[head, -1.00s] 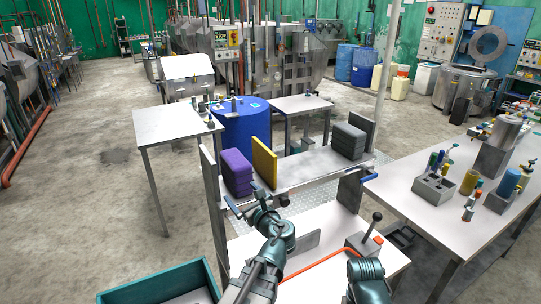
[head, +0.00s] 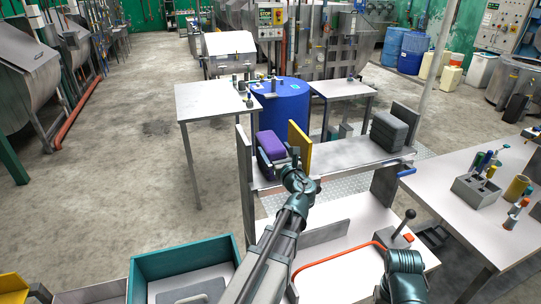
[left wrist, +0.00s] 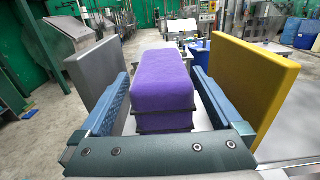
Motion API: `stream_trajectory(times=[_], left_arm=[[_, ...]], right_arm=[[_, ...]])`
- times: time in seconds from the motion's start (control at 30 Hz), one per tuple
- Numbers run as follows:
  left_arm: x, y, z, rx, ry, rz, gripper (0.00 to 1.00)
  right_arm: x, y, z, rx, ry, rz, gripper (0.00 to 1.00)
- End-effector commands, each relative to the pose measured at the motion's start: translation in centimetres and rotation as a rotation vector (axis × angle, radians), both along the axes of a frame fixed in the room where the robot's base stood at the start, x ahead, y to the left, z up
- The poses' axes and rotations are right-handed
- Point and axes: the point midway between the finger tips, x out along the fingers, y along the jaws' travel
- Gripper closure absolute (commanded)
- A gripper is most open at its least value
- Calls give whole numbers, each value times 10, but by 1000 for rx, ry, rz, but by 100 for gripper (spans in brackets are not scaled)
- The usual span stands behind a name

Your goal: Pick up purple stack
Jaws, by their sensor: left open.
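The purple stack (head: 271,146) is a pile of folded purple cloth with dark layers or bands low on it. It stands upright on a metal shelf (head: 345,159), between a grey end plate (head: 243,158) and a yellow divider (head: 299,145). My left gripper (head: 279,160) is open at the stack. In the left wrist view the stack (left wrist: 163,85) stands between its two blue-padded fingers, with a gap at least on the left side. The stack's lower part is partly hidden by the gripper. The right arm's link shows at the bottom right, but its gripper is out of view.
A grey stack (head: 389,132) stands at the shelf's right end. A blue drum (head: 282,105) is behind the shelf. A lever box (head: 397,236) is on the lower table. A teal crate (head: 182,258) stands at the lower left. A right-hand table (head: 458,220) holds bottles.

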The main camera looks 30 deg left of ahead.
Motion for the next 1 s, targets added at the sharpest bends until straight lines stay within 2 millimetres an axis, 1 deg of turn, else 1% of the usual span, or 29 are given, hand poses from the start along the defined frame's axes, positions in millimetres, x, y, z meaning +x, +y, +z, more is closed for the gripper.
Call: stream_trajectory(times=[0.27,0.37,0.6,0.7,0.87,1.0], left_arm=[[4,5,1,0,0,1,0],[12,12,1,-1,-1,1,0],[35,37,2,-1,-1,1,0],[37,40,2,0,0,1,0],[36,39,2,0,0,0,0],[36,39,2,0,0,0,25]], right_arm=[[0,0,1,0,0,0,50],[0,0,2,0,0,0,50],[0,0,2,0,0,-1,50],[0,0,2,0,0,-1,50],[0,0,2,0,0,-1,50],[0,0,2,0,0,-1,50]])
